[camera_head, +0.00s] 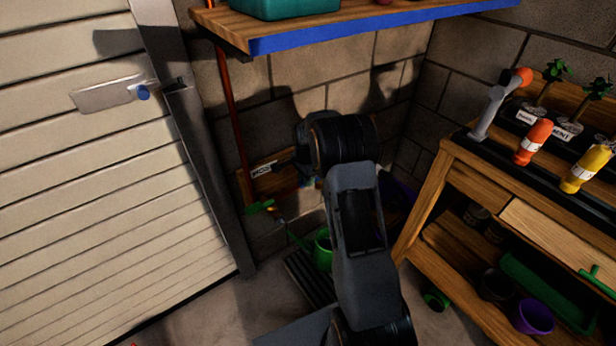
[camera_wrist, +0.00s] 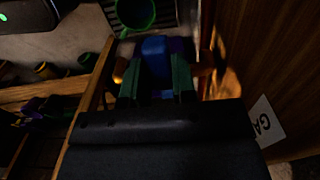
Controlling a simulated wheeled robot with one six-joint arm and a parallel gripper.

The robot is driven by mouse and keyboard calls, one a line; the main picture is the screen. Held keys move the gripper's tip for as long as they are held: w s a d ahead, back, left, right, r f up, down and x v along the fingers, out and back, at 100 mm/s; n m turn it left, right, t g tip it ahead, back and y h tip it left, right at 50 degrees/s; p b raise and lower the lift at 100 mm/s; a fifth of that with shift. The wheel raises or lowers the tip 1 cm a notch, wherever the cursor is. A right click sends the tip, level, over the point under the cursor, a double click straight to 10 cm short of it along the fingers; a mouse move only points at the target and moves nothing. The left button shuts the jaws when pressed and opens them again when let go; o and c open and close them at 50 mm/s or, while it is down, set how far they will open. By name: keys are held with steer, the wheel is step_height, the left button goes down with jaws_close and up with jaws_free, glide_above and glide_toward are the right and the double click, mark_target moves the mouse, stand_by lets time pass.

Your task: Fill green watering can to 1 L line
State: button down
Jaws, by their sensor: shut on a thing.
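The green watering can (camera_head: 322,250) stands in the corner on a dark slatted grate, partly hidden by my arm. Its round green rim (camera_wrist: 153,14) shows at the top of the wrist view, and the inside looks dark. I cannot make out the 1 L line or a water level. My gripper (camera_wrist: 155,82) is shut on a blue part (camera_wrist: 154,48), which looks like a tap handle near the wooden board. The can is beyond the fingers in that view. In the head view my arm hides most of the gripper.
A wooden board with a label (camera_head: 262,170) is on the block wall. A wooden bench (camera_head: 420,215) with bottles, plants and pots stands at the right. A shelf (camera_head: 330,32) overhangs the corner. A slatted door (camera_head: 90,190) is at the left.

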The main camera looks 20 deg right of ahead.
steer(key=c, duration=0.9)
jaws_free()
step_height(320, 180, up, 14)
steer(key=p, duration=0.4)
steer(key=shift+f, duration=0.1)
